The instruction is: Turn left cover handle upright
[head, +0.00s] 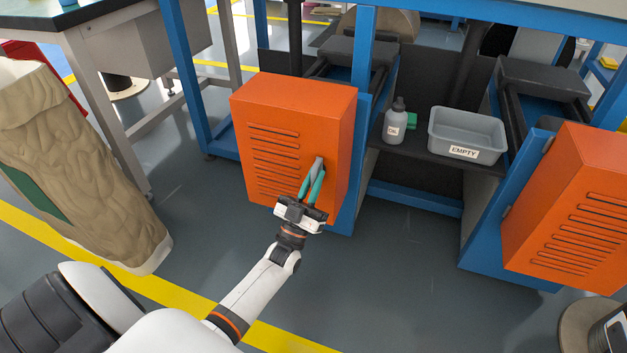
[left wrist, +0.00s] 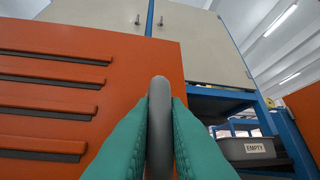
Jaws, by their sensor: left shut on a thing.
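The left cover (head: 290,130) is an orange box with a row of slots on its front, fixed to a blue frame; it also fills the left of the left wrist view (left wrist: 150,60). Its grey handle (head: 319,163) is at the right side of the front. In the left wrist view the handle (left wrist: 160,110) stands roughly vertical, about square to the slots. My left gripper (head: 313,184) is shut on the handle, one teal finger on each side. The fingers hide part of the handle. My right gripper is not in view.
A similar orange cover (head: 570,210) stands at the right. Between them a dark shelf holds a grey bottle (head: 395,124) and a grey bin (head: 467,133) labelled EMPTY. A large brown sack-like object (head: 85,170) stands at the left. The floor before the left cover is clear.

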